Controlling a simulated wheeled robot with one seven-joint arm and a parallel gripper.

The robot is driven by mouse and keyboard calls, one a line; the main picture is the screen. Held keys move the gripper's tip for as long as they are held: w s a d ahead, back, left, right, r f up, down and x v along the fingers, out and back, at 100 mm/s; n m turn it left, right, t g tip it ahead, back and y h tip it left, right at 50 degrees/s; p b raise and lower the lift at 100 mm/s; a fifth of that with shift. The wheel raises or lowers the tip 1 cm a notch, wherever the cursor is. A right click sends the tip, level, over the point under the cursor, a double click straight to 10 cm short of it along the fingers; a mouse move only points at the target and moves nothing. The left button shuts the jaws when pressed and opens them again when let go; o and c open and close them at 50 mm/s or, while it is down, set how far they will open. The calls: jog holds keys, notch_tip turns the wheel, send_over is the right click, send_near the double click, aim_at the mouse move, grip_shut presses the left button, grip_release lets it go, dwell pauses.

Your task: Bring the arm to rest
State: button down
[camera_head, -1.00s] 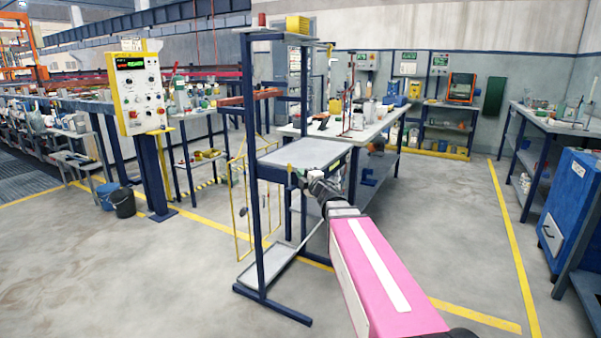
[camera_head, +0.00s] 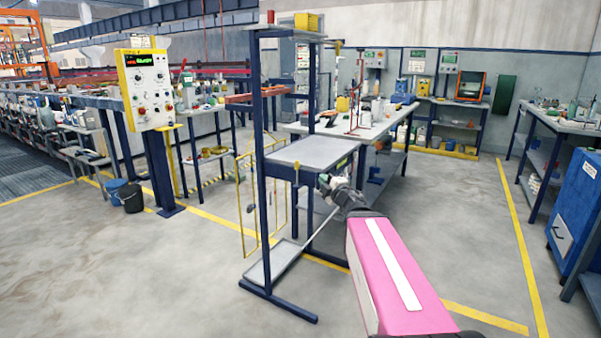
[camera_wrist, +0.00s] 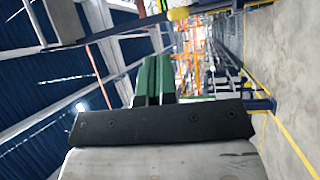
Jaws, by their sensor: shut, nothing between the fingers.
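My arm, with a pink cover, reaches forward from the lower right in the head view.
The blue rack (camera_head: 268,215) stands close ahead. Behind it is a workbench (camera_head: 385,125) with bottles and tools. A control panel (camera_head: 146,90) and buckets (camera_head: 130,198) are at left. A blue cabinet (camera_head: 575,210) is at right. The floor between is clear.

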jog(key=s+d+f+m+g+h, duration=0.1)
jog(key=d+f+m+g+h, duration=0.35)
jog(key=f+m, duration=0.4)
jog(key=s+d+f+m+g+h, duration=0.1)
jog(key=d+f+m+g+h, duration=0.2)
jog(key=f+m+h, duration=0.55)
jog(key=s+a+f+m+g+y, duration=0.1)
jog(key=s+a+f+g+y, duration=0.1)
jog(key=s+f+g, duration=0.3)
jog(key=s+a+f+m+g+y, duration=0.2)
jog(key=s+f+g, duration=0.4)
jog(key=s+f, duration=0.3)
jog(key=s+a+y, duration=0.1)
jog(key=a, duration=0.1)
jog(key=shift+s+a+f+m+y, duration=0.3)
jog(key=shift+a+f, duration=0.05)
jog(key=shift+f, duration=0.05)
